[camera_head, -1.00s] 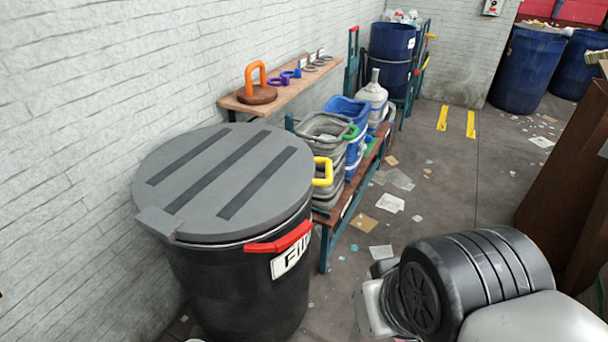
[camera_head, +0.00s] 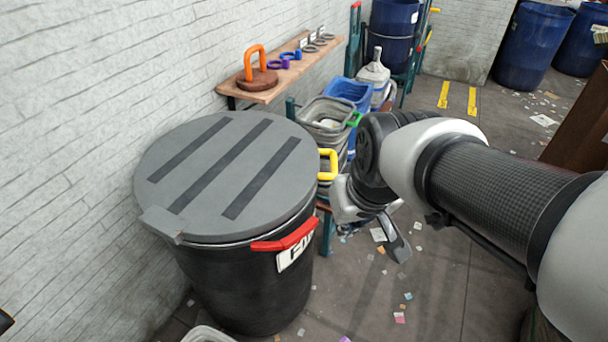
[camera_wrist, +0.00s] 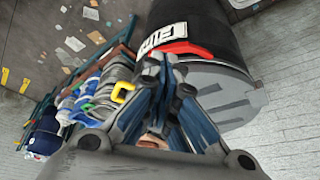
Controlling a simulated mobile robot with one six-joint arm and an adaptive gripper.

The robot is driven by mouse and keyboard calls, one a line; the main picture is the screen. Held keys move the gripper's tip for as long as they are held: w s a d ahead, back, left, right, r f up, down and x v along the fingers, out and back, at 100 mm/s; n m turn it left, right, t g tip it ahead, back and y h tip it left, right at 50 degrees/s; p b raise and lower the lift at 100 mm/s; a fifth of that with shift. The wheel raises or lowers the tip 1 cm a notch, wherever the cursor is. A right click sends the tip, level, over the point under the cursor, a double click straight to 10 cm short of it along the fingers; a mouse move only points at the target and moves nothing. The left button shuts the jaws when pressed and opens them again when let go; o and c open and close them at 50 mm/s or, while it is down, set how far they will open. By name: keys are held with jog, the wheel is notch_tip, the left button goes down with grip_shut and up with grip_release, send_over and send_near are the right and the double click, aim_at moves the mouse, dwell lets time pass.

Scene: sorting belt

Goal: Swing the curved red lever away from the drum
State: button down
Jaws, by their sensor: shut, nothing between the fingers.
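The curved red lever (camera_head: 287,236) lies along the upper front side of the black drum (camera_head: 225,285), just below the grey lid (camera_head: 235,165) and above a partly covered white label. In the wrist view the red lever (camera_wrist: 182,48) runs across the drum (camera_wrist: 225,28) just beyond my fingers. My gripper (camera_head: 398,248) is to the right of the drum in the head view, apart from the lever. It also shows in the wrist view (camera_wrist: 166,72), where its fingers point toward the lever and label. It is shut and empty.
Grey and blue bins (camera_head: 325,115) stand behind the drum, with a yellow handle (camera_head: 328,165) close to its lid. A wall shelf (camera_head: 262,92) holds an orange handle on a round base. Litter is scattered on the floor. The floor right of the drum is mostly open.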

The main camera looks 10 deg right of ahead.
jog(key=w+f+p, duration=0.4)
jog(key=w+p, duration=0.2)
jog(key=w, duration=0.9)
jog(key=w+f+g+p, duration=0.1)
jog(key=w+f+p, duration=0.4)
jog(key=f, duration=0.7)
jog(key=shift+w+a+n, duration=0.35)
jog(key=shift+w+n, duration=0.05)
jog(key=shift+w, duration=0.5)
jog(key=b+x, duration=0.1)
jog(key=x, duration=0.9)
jog(key=shift+b, duration=0.3)
jog(key=shift+s+d, duration=0.15)
jog(key=shift+d, duration=0.05)
